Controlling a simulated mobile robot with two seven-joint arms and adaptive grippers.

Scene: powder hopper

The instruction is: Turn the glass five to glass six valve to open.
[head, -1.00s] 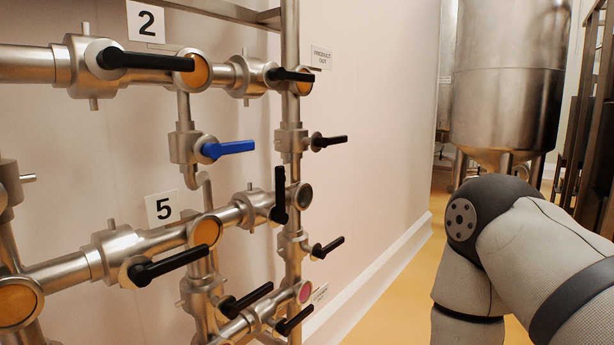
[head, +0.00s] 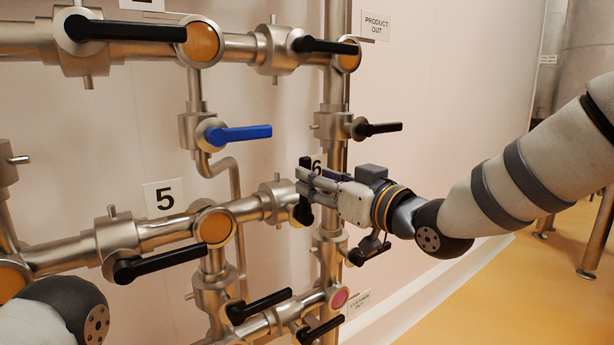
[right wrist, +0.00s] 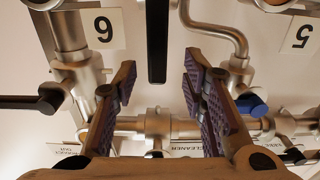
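The valve between glass five and glass six has a black handle (head: 304,214) standing upright, across its pipe; my right gripper covers part of it in the head view. My right gripper (head: 302,180) is at the handle's upper part. In the right wrist view the handle (right wrist: 157,40) shows between the two open fingers (right wrist: 158,75), with a gap on each side. Glass five (head: 215,227) is orange, beside label 5 (head: 164,197). Glass six is hidden behind my right gripper, by label 6 (head: 316,166). My left gripper is out of view; only part of my left arm shows.
A blue-handled valve (head: 238,134) sits above, left of my right gripper. Black-handled valves are close by at right (head: 376,128) and below (head: 258,305). A pink glass (head: 339,298) is lower right. Free floor (head: 480,295) lies at right.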

